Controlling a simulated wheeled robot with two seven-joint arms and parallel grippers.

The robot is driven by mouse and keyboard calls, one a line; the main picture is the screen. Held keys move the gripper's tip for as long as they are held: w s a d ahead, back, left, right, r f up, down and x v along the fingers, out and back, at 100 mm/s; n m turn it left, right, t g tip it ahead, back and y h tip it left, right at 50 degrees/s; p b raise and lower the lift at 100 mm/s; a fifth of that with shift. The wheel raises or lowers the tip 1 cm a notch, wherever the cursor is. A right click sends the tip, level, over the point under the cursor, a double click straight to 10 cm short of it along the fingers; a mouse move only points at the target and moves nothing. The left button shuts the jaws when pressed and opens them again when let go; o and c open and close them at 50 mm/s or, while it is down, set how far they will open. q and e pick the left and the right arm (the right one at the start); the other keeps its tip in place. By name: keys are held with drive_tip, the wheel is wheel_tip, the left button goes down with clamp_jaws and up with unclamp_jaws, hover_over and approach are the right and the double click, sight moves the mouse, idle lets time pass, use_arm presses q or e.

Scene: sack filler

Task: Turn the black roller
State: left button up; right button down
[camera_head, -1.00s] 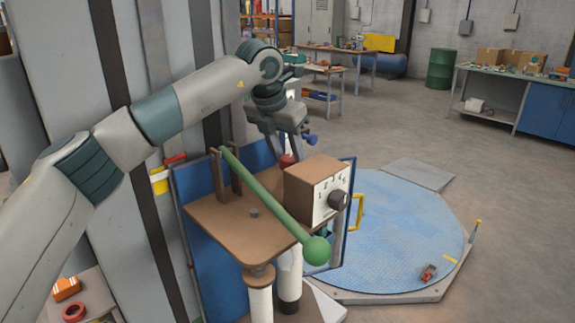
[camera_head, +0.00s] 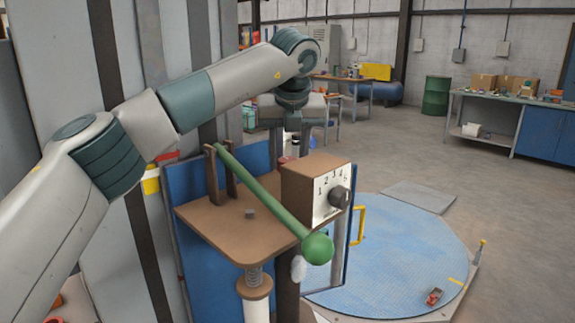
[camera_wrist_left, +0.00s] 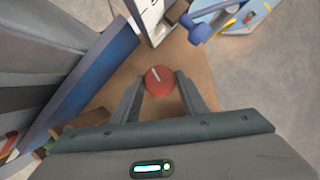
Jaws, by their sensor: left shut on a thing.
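A round red cap (camera_wrist_left: 160,81) with a white line on top sits between the two fingers of my left gripper (camera_wrist_left: 160,88) in the left wrist view, above a brown board. The fingers are shut on its sides. In the head view my left gripper (camera_head: 291,140) points down behind a brown box (camera_head: 312,180), which hides much of its fingertips. The box has a numbered dial face with a black knob (camera_head: 339,198). A dark upright post (camera_head: 287,298) stands below the board; I cannot tell whether it is the black roller. My right gripper is out of view.
A green lever (camera_head: 265,190) with a ball end (camera_head: 317,247) slants across the brown board (camera_head: 225,228). Blue panels (camera_head: 180,185) flank the board. A blue round platform (camera_head: 400,250) lies to the right. The floor beyond is mostly clear.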

use_arm(q)
drive_tip(key=shift+r+n+y+b, duration=0.15)
drive_tip(key=shift+n+y+b, duration=0.25)
drive_tip(key=shift+n, duration=0.6)
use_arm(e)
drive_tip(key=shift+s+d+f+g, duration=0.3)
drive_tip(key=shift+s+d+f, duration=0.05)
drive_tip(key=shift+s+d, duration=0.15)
use_arm(q)
drive_tip(key=o, duration=1)
drive_tip(key=shift+d, duration=0.1)
drive_tip(key=v, duration=1.7)
drive_tip(key=shift+r+b, duration=0.15)
drive_tip(key=shift+b, duration=0.15)
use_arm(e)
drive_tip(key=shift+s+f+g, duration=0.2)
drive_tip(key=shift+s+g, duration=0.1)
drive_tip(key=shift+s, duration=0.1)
